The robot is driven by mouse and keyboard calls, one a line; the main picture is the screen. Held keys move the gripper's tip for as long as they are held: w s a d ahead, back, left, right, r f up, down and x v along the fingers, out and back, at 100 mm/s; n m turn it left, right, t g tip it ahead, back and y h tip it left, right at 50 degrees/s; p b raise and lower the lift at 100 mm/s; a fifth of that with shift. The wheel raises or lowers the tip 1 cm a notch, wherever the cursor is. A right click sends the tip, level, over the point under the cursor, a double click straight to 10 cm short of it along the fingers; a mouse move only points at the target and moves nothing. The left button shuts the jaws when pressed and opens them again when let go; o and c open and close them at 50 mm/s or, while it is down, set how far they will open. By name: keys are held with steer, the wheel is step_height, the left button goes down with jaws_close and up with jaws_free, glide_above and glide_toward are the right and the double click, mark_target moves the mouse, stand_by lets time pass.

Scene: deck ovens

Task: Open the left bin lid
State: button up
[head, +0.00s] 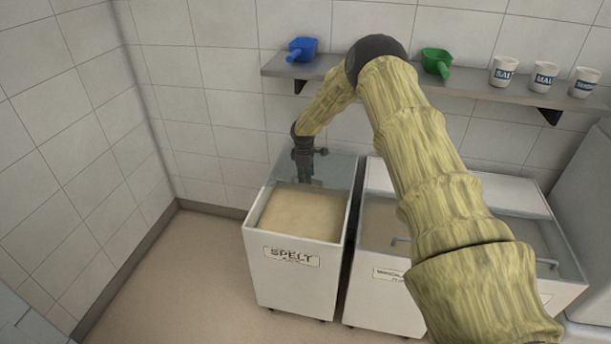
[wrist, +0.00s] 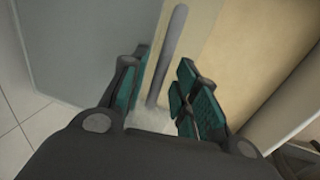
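The left bin (head: 290,283) is white, labelled SPELT, and holds pale tan flour (head: 300,213). Its clear greyish lid (head: 338,172) appears tilted up at the back of the bin, with the front of the flour uncovered; its exact angle is hard to tell. My gripper (head: 304,180) points down over the back part of the bin, at the lid. In the wrist view a grey handle bar (wrist: 170,50) runs between the teal-padded fingers (wrist: 165,100). The fingers stand apart with gaps beside the bar, and I see no firm grip.
A second white bin (head: 385,312) stands close on the right, its clear lid down with a handle (head: 400,239). A wall shelf (head: 460,93) above holds a blue scoop (head: 302,49), a green scoop (head: 437,62) and white tubs (head: 503,71). Floor on the left is clear.

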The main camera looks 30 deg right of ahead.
steer(key=shift+r, duration=0.1)
step_height(320, 180, up, 12)
steer(key=s+a, duration=0.1)
steer(key=shift+s+a+f, duration=0.25)
steer(key=shift+s+a, duration=0.05)
stand_by(0.5)
stand_by(0.4)
